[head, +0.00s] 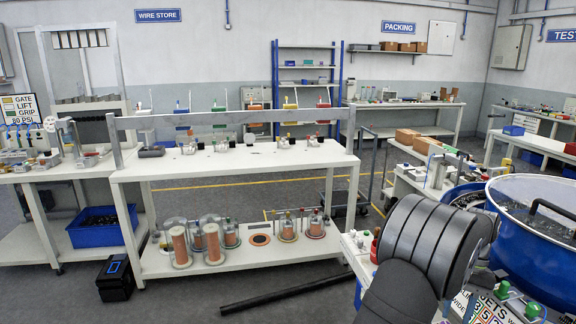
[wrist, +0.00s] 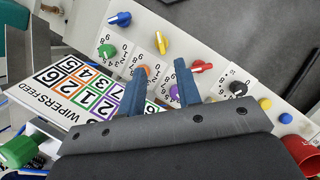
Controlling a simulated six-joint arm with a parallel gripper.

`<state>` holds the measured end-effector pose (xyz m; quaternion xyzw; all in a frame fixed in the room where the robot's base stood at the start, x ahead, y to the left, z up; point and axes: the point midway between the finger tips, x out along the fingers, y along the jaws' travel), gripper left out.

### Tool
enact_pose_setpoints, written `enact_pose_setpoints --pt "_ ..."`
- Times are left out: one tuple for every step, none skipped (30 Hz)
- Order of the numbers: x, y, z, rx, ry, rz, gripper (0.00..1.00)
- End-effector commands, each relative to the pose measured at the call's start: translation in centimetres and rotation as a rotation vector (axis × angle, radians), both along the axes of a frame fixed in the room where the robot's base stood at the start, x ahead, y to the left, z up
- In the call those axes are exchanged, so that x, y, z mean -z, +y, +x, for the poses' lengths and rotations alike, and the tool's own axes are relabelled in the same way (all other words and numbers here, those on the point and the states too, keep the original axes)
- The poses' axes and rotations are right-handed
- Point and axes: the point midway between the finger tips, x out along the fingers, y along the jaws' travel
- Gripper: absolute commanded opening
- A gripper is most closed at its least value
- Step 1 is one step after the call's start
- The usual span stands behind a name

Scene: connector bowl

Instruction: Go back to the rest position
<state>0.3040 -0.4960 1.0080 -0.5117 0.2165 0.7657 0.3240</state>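In the wrist view my gripper (wrist: 160,66) shows two blue-grey fingers standing apart, with nothing held between them. It hangs above a light panel of coloured knobs and numbered dials, with a yellow knob (wrist: 160,43), a red knob (wrist: 202,66) and a purple knob (wrist: 176,93) near the fingers. I cannot tell how far the fingertips are from the panel. In the head view my dark arm rises at the lower right, and my gripper is hidden behind it or out of frame.
A large blue bowl (head: 535,225) stands to the right of my arm. A card reading WIPERS FEED (wrist: 75,88) lies left of the fingers. A green part (wrist: 17,151) is at the lower left.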

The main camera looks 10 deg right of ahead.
Motion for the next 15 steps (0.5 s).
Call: enact_pose_setpoints --pt "1.0 0.3 -0.3 0.000 0.001 0.003 0.31" --pt "1.5 0.5 -0.5 0.000 0.001 0.003 0.31" --pt "2.3 0.7 -0.7 0.000 0.002 0.004 0.31" --pt "2.8 0.9 -0.9 0.000 0.001 0.003 0.31" --pt "3.4 1.1 -1.0 0.000 0.002 0.004 0.31" --pt "4.2 1.3 -1.2 0.000 0.001 0.003 0.31" --pt "4.7 1.4 -1.4 0.000 0.002 0.004 0.31" --pt "5.3 1.6 -1.6 0.000 0.001 0.003 0.31" --pt "6.0 1.8 -1.8 0.000 0.002 0.004 0.31" --pt "6.6 2.0 -1.9 0.000 0.001 0.003 0.31" --pt "7.1 2.2 -2.1 0.000 0.003 0.004 0.31" --pt "7.9 2.4 -2.3 0.000 0.002 0.002 0.31" --pt "8.4 2.6 -2.5 0.000 0.002 0.004 0.31" --pt "8.9 2.7 -2.7 0.000 0.001 0.003 0.31" --pt "9.6 2.9 -2.9 -0.003 0.002 0.002 0.31"
